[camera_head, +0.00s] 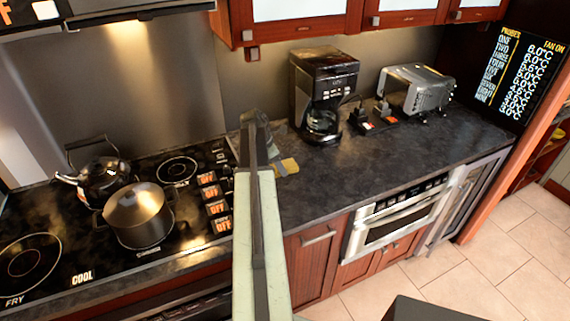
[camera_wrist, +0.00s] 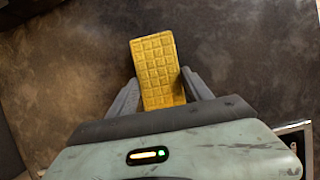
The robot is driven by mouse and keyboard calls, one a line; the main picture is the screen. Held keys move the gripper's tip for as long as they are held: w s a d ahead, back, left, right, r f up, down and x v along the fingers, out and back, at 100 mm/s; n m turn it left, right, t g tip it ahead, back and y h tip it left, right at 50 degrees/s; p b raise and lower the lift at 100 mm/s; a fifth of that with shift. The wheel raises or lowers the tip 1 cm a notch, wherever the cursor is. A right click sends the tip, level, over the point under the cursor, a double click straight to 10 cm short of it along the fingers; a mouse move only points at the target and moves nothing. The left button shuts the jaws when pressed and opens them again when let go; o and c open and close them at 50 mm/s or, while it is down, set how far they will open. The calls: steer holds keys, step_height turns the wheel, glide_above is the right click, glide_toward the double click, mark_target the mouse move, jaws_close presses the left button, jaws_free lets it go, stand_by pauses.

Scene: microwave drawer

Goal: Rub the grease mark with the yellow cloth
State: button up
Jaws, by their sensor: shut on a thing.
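The yellow cloth (camera_wrist: 158,70) is a flat, rectangular piece with a waffle pattern. In the wrist view my gripper (camera_wrist: 157,88) has a finger on each side of it and is shut on it. The cloth sticks out past the fingertips, over the dark countertop (camera_wrist: 240,60). In the head view the cloth (camera_head: 288,166) shows as a small yellow patch beside my gripper (camera_head: 268,160), at the counter just right of the stove. Whether the cloth touches the counter I cannot tell. I cannot make out a distinct grease mark in either view.
A black coffee maker (camera_head: 322,95) stands at the back, right of my gripper. A silver toaster (camera_head: 417,90) is farther right. The stove at left holds a pot (camera_head: 139,215) and a kettle (camera_head: 103,180). The counter (camera_head: 400,155) in front of the appliances is clear.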

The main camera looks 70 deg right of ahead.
steer(key=shift+w+a+r, duration=0.1)
steer(key=shift+w+a, duration=1.75)
step_height(320, 180, up, 6)
steer(key=p, duration=0.6)
step_height(320, 180, up, 3)
steer(key=p, duration=0.3)
